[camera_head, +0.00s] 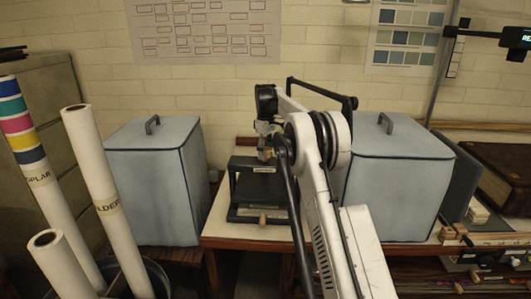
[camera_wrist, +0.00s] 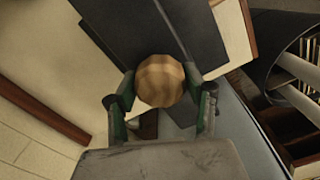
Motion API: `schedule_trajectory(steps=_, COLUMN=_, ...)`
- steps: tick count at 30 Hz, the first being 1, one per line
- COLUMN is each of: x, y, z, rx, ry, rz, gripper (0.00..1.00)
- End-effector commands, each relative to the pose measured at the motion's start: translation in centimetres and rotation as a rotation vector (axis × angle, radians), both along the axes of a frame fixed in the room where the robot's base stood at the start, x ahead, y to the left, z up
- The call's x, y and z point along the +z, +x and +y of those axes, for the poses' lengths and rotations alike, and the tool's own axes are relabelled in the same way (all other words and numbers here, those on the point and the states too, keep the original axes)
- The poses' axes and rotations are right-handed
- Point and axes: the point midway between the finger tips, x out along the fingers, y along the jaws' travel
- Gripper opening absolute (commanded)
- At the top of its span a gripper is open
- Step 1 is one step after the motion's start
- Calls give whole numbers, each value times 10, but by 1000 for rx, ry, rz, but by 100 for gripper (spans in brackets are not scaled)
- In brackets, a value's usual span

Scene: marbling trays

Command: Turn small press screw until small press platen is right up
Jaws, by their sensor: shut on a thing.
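The small press (camera_head: 240,190) is a dark frame on the wooden table, with a pale label on its top crossbar and a small wooden piece at its front foot. My gripper (camera_head: 266,153) points down at the top of the press. In the wrist view, my gripper (camera_wrist: 162,98) has its green-padded fingers on both sides of a round, faceted wooden knob, the press screw's handle (camera_wrist: 160,80), and is shut on it. The dark press top (camera_wrist: 150,25) lies beneath the knob. The platen's height cannot be made out; my arm hides part of the press's right side.
Grey-blue covered boxes stand left (camera_head: 155,185) and right (camera_head: 395,180) of the press. White rolls (camera_head: 105,190) stand at the far left. A dark brown case (camera_head: 500,175) lies at the far right. The table's front edge (camera_head: 240,243) is just before the press.

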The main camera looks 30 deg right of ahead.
Motion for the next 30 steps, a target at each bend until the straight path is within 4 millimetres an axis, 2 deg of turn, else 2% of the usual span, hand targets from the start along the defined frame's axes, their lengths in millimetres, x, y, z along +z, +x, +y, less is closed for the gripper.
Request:
schedule_trajectory(steps=17, x=1, y=1, z=0, rx=30, ry=-1, rz=-2, gripper=20)
schedule_trajectory(steps=18, x=1, y=1, z=0, rx=30, ry=-1, rz=-2, gripper=51)
schedule_trajectory(steps=21, x=1, y=0, z=0, rx=29, ry=0, rz=-1, gripper=65)
schedule_trajectory(steps=30, x=2, y=0, z=0, rx=29, ry=-1, rz=-1, gripper=66)
